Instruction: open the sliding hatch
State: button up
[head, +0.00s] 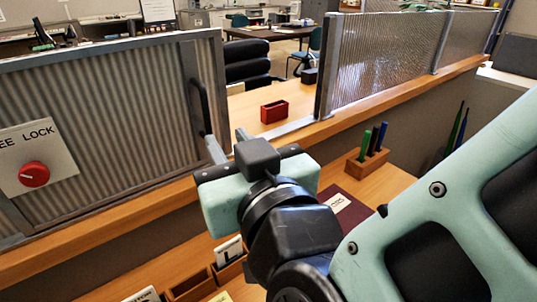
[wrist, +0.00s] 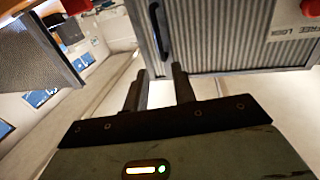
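The sliding hatch (head: 110,110) is a ribbed, translucent panel in a grey metal frame at the left of the head view. It also fills the upper right of the wrist view (wrist: 225,40). Its black upright bar handle (head: 201,105) is near its right edge; in the wrist view the handle (wrist: 158,32) shows just beyond my fingertips. My gripper (head: 226,136) is open, with nothing seen between its two fingers (wrist: 159,70). The fingertips are close to the handle's lower end, and I see no grip on it. An open gap lies right of the hatch.
A red lock knob (head: 34,174) on a white plate, its label partly cut off, is on the hatch's left. A ribbed fixed panel (head: 385,55) stands right of the gap. A red box (head: 274,112) sits on the wooden counter. A pen block (head: 367,160) is nearer me.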

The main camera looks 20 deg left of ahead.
jog(key=shift+b+v, duration=0.35)
jog(key=shift+v, duration=1.9)
jog(key=w+d+f+n+g+h, duration=0.15)
jog(key=d+f+g+h, duration=0.3)
jog(key=f+g, duration=0.45)
jog(key=s+d+f+g+h, duration=0.1)
jog(key=d+h, duration=0.1)
jog(key=d, duration=0.4)
jog(key=s+d+f+m+g+h, duration=0.1)
jog(key=s+d+f+g+h, duration=0.1)
jog(key=d, duration=0.5)
jog(key=s+d+f+m+g+h, duration=0.1)
jog(key=d+f+h, duration=0.1)
jog(key=d, duration=0.4)
jog(key=shift+s+d+f+g+h, duration=0.2)
jog(key=shift+s+d+g+h, duration=0.1)
jog(key=shift+h, duration=0.05)
jog(key=shift+a, duration=0.15)
